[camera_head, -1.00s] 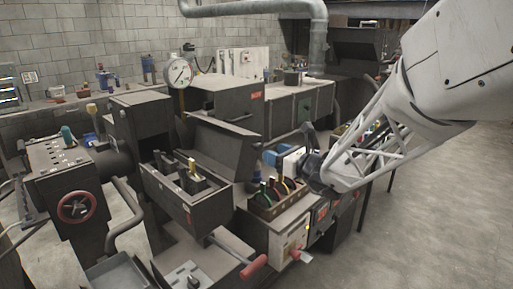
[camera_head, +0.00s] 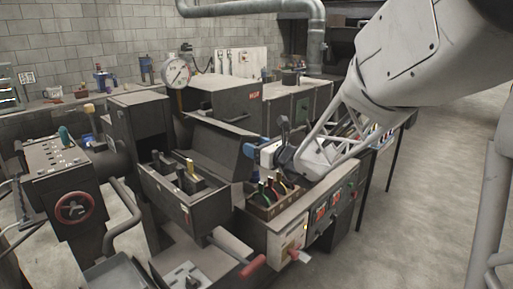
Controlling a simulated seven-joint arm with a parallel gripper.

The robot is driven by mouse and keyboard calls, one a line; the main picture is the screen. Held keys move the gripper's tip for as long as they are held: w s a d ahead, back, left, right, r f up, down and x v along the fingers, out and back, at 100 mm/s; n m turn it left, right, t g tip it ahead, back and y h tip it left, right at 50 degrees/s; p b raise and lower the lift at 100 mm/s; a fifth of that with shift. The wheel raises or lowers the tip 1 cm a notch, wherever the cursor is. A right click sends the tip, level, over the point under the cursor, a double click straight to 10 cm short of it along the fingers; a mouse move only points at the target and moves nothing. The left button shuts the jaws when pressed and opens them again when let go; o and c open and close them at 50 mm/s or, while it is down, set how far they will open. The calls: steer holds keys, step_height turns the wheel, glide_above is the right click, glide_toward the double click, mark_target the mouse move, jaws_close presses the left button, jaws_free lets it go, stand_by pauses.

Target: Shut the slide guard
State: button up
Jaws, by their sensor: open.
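The likely slide guard (camera_head: 207,148) is a dark grey panel tilted up along the back of an open trough (camera_head: 183,205) on the machine, so the trough's inside shows. Which part is named the slide guard is not fully certain. My gripper (camera_head: 253,151), white with blue finger parts, is open and empty. It is at the right end of the panel, close to its edge in the picture. Whether it touches the panel cannot be told. My arm reaches in from the upper right.
A wooden box of coloured-handled tools (camera_head: 268,197) sits just below my gripper. A red-handled lever (camera_head: 252,266) sticks out in front. A dial gauge (camera_head: 177,71) stands behind the trough. A large grey housing (camera_head: 222,97) is at the back. Open floor lies at right.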

jaws_close()
stand_by(0.3)
steer(key=shift+s+r, duration=0.1)
steer(key=s+a+r+n, duration=0.2)
steer(key=s+a+n, duration=0.7)
steer(key=n, duration=0.2)
steer(key=s+a+f+n, duration=0.5)
steer(key=f+n, duration=0.3)
steer(key=n, duration=0.2)
steer(key=shift+s+a+f+n, duration=0.15)
steer(key=shift+s+a+n, duration=0.2)
steer(key=shift+a+n, duration=0.05)
steer(key=shift+f, duration=0.1)
stand_by(0.5)
